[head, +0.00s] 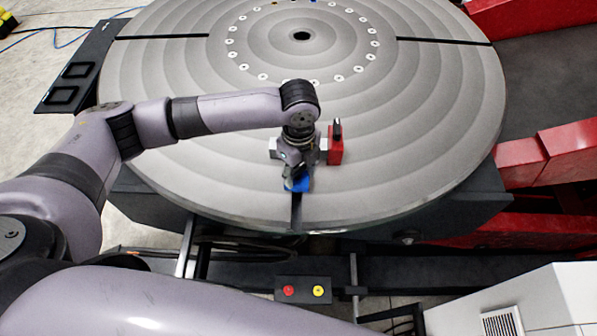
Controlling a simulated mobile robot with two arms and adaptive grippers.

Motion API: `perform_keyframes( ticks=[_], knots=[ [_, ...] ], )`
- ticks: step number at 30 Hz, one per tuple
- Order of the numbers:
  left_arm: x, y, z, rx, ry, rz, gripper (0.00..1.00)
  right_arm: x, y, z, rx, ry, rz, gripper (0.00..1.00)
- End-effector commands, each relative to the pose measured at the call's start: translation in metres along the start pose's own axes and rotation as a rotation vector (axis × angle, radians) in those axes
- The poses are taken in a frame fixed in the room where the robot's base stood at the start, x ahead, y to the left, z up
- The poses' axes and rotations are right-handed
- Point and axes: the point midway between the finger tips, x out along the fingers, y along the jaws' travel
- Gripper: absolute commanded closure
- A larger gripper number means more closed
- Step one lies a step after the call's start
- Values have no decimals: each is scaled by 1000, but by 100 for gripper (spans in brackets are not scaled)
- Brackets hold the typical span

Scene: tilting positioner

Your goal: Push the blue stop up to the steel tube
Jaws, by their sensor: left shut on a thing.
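The blue stop (299,185) sits on the round grey turntable near its front edge, at the front slot. My left gripper (295,177) is over it, pointing down, shut on the stop and hiding part of it. Just behind the gripper lies a pale metal piece, apparently the steel tube (272,148). Its ends show on both sides of my left wrist and its middle is hidden. The gap between stop and tube is covered by the gripper, so I cannot tell whether they touch. My right gripper is out of view.
A red block with a black knob (335,150) stands at the tube's right end. The turntable (420,120) is otherwise mostly clear. A control box with red and yellow buttons (303,290) is below the front edge. Red frame parts (540,155) lie to the right.

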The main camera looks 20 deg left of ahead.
Motion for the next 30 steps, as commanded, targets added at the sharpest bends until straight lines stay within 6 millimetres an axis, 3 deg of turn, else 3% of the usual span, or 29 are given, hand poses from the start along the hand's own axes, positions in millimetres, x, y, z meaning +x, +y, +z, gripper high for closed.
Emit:
perform_keyframes(
  ticks=[30],
  knots=[
    [-1, -22, 22, -1, -1, -3, 100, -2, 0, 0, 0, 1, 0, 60]
  ],
)
